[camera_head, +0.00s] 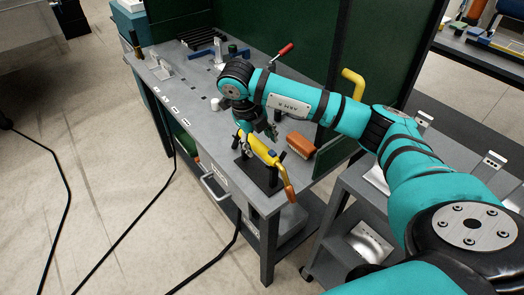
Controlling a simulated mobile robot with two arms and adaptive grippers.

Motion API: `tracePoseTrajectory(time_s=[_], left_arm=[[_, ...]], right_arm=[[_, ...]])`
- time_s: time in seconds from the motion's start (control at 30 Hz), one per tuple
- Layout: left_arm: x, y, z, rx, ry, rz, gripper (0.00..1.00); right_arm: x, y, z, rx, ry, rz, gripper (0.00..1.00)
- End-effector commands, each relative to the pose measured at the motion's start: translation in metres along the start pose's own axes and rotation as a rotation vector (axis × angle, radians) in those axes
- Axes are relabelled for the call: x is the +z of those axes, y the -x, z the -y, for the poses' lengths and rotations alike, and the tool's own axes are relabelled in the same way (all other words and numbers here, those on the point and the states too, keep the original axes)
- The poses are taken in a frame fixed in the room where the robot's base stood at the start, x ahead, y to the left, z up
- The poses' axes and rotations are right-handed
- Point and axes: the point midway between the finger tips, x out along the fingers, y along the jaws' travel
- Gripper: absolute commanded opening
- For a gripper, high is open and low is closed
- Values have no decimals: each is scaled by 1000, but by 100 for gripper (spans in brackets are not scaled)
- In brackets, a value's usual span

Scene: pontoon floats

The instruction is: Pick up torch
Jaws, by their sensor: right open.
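The torch (262,151) is a yellow tool with an orange-brown end that points toward the lower right. It lies across a black stand (258,176) near the front right corner of the grey workbench (195,120). My right arm reaches in from the right over the bench. My right gripper (257,134) points down at the upper end of the torch and is open. The picture is too small to tell whether its fingers touch the torch or stand around it. My left gripper is out of view.
An orange-brown block (300,145) lies on the bench right of the torch. A red-handled tool (284,50) and metal fixtures (159,67) stand farther back. A green panel (305,30) closes the back. A grey cart (350,190) stands at the right. Dark cables cross the open floor at left.

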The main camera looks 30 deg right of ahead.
Motion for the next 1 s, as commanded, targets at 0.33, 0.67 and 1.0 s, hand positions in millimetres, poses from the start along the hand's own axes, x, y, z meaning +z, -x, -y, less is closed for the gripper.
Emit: tracePoseTrajectory(time_s=[0.33, 0.67, 1.0], left_arm=[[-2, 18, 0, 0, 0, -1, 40], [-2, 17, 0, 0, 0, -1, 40], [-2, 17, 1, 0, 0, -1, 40]], right_arm=[[-1, -40, -1, 0, 0, -2, 58], [-1, -41, -1, 0, 1, -1, 41], [-1, -40, -1, 0, 1, -1, 0]])
